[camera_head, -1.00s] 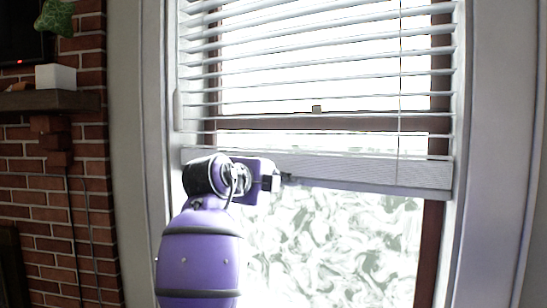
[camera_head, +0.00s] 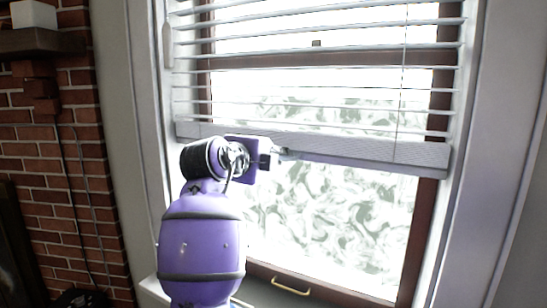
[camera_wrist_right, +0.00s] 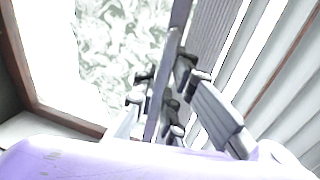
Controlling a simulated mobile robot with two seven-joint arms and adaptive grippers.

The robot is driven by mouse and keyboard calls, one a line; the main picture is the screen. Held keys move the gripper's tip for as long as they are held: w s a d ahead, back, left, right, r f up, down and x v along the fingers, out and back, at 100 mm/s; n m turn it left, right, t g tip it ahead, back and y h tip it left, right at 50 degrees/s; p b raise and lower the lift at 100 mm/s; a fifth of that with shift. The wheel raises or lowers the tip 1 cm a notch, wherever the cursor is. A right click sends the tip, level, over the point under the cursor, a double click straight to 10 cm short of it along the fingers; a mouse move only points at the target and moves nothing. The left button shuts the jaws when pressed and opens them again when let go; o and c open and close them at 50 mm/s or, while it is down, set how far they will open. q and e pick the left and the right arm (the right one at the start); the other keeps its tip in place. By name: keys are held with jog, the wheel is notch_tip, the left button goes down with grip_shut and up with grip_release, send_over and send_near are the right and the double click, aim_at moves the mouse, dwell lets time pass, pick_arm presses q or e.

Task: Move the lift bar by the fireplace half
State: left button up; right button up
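The lift bar (camera_head: 360,157) is the light ribbed bottom rail of the white window blind. It spans the window and slopes slightly down to the right in the head view. My right gripper (camera_head: 279,155) is at the bar, left of its middle. In the right wrist view the gripper's fingers (camera_wrist_right: 166,95) lie on both sides of the bar's thin grey edge (camera_wrist_right: 167,72) and are shut on it. Part of the bar is hidden behind my purple arm and gripper. My left gripper is not in view.
Blind slats (camera_head: 320,85) hang above the bar. Below it are the window glass (camera_head: 330,215) and a sash with a brass handle (camera_head: 291,287). A brick fireplace wall (camera_head: 55,190) with a mantel (camera_head: 40,43) and white box (camera_head: 33,14) stands at left.

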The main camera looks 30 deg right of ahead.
jog(key=shift+o, duration=1.4)
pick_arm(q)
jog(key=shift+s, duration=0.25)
pick_arm(e)
jog(key=v, duration=1.2)
